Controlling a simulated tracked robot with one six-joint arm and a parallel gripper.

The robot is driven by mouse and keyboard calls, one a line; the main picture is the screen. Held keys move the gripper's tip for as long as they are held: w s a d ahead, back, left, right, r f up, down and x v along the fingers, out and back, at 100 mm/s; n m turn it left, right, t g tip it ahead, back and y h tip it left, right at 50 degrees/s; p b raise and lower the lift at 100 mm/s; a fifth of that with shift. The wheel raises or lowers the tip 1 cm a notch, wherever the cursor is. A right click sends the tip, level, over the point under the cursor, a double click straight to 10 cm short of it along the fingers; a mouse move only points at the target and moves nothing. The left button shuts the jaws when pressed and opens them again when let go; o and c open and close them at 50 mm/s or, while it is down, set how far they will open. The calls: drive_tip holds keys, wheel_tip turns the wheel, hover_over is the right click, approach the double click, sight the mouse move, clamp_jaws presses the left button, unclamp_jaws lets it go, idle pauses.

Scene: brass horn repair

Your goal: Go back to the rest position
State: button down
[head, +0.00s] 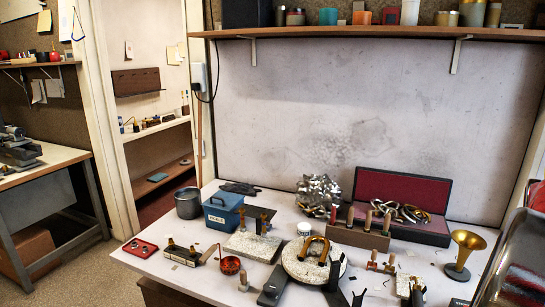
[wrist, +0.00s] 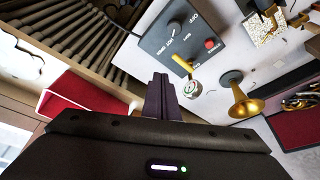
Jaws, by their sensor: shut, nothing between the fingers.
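My gripper (wrist: 160,95) shows in the wrist view as two dark fingers pressed together, with nothing between them. It hangs above the bench, close in the picture to a dark control box (wrist: 160,45) with a dial and a red button. A brass horn bell on a round dark base (wrist: 243,103) stands to the right of the fingers, apart from them. The same horn bell (head: 467,245) is at the right of the bench in the head view. I cannot make out my gripper for certain in the head view.
The white bench (head: 150,268) is crowded. A blue bin (head: 221,212), a grey pot (head: 188,205), a round pale block (head: 300,268) and an open red-lined case (head: 400,185) stand on it. A shelf (head: 370,33) runs above. Dark ribbed hose or slats (wrist: 60,45) fill the wrist view's upper left.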

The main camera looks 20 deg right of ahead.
drive_tip(key=w+a+r+n+t, duration=0.1)
drive_tip(key=w+a+n, duration=0.2)
drive_tip(key=w+a, duration=0.45)
drive_tip(key=w+a+r+n+t, duration=0.1)
drive_tip(key=w+a+n, duration=0.25)
drive_tip(key=a, duration=0.65)
drive_tip(key=w+a+r+n+t, duration=0.1)
drive_tip(key=w+a+n+t, duration=0.15)
drive_tip(key=w+a, duration=0.45)
drive_tip(key=s+a+f+n+t+y, duration=0.1)
drive_tip(key=a+n, duration=0.4)
drive_tip(key=a, duration=0.9)
drive_tip(key=s+a+f+n+y, duration=0.3)
drive_tip(key=a+n, duration=0.3)
drive_tip(key=a, duration=0.8)
drive_tip(key=shift+s+t, duration=0.35)
drive_tip(key=shift+s, duration=0.2)
